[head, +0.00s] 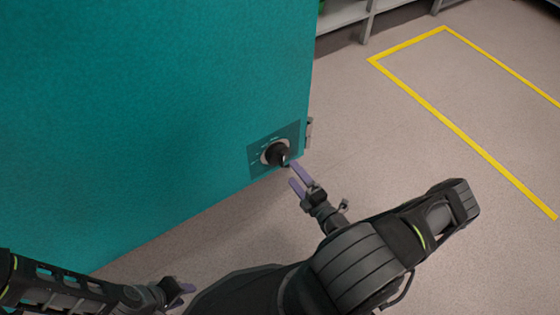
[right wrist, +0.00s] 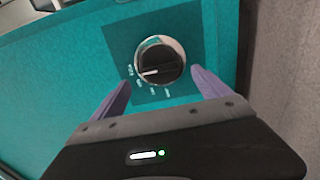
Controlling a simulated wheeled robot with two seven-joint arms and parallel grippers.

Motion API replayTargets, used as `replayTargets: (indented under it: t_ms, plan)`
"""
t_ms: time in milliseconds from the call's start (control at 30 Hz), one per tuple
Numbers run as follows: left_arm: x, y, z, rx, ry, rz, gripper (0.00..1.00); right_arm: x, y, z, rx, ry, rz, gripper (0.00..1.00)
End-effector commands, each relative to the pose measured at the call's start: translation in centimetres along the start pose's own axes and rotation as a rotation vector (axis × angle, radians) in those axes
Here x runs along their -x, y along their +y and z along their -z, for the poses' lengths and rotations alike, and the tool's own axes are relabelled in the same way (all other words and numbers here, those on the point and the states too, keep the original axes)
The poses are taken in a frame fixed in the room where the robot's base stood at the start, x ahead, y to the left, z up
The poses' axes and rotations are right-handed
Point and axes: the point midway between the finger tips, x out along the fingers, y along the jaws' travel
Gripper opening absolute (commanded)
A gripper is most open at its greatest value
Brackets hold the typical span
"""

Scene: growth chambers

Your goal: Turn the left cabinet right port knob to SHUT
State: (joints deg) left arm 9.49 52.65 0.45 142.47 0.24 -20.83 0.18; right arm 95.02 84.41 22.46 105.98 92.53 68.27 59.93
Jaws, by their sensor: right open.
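The black port knob (head: 277,154) sits in a pale round ring on a darker teal plate (head: 290,131), low on the teal cabinet (head: 150,90) near its right edge. In the right wrist view the knob (right wrist: 160,64) has a white pointer mark facing left, near small white labels too small to read. My right gripper (head: 294,173) is open, its purple fingers pointing at the knob. They appear on either side of it in the right wrist view, apart from it. My left gripper (head: 180,291) is low at the left, away from the knob; its finger gap is unclear.
A small metal fitting (head: 309,132) sticks out at the cabinet's right edge. Grey shelving (head: 345,15) stands at the back. The floor to the right is clear, with a yellow marked outline (head: 440,115).

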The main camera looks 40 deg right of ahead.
Motion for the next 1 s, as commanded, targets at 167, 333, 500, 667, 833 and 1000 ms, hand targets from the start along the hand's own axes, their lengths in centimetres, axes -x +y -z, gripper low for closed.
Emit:
replayTargets:
  t_ms: [167, 333, 500, 667, 833, 1000]
  plan:
    - [-0.3, -0.1, 0.0, 0.001, 0.001, 0.001, 0.36, -0.9, -0.1, 0.1, 0.002, 0.003, -0.002, 0.87]
    - [-0.8, -0.4, 0.2, 0.003, 0.004, 0.002, 0.36, -3.1, -0.1, 0.2, 0.002, 0.005, -0.002, 0.87]
    - [-1.5, -0.7, 0.3, 0.004, 0.008, 0.003, 0.36, -5.8, -0.2, 0.2, 0.003, 0.005, -0.002, 0.87]
    - [-1.9, -0.8, 0.3, 0.005, 0.011, 0.003, 0.36, -7.4, -0.1, 0.1, 0.002, 0.004, -0.001, 0.87]
    - [-1.9, -0.8, 0.4, 0.004, 0.012, 0.003, 0.36, -7.8, 0.0, 0.1, 0.002, 0.004, 0.001, 0.87]
    - [-1.9, -0.8, 0.4, 0.004, 0.012, 0.003, 0.36, -7.8, 0.0, 0.1, 0.002, 0.004, 0.001, 0.86]
